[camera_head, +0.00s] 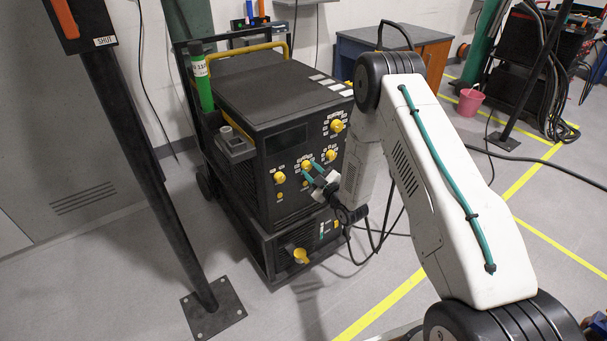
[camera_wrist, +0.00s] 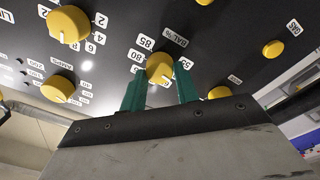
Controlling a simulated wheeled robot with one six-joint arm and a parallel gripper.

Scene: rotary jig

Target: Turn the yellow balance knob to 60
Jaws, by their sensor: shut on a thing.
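The yellow balance knob (camera_wrist: 160,66) is on a black panel, beside the printed label "BAL %", in the wrist view. Several white number tags ring it, among them 80 and 85. Other tags are partly hidden by the fingers, and the knob's pointer is too small to read surely. My gripper (camera_wrist: 160,88) has a teal finger on each side of this knob and is shut on it. In the head view my gripper (camera_head: 313,172) reaches the front of the black welding machine (camera_head: 262,150) at the middle knob (camera_head: 306,164).
Other yellow knobs sit close by: an upper-left one (camera_wrist: 67,24), an amps one (camera_wrist: 58,89), a right one (camera_wrist: 273,49) and a lower one (camera_wrist: 220,92). A dark post (camera_head: 160,170) stands left of the machine. Cables lie on the floor to its right.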

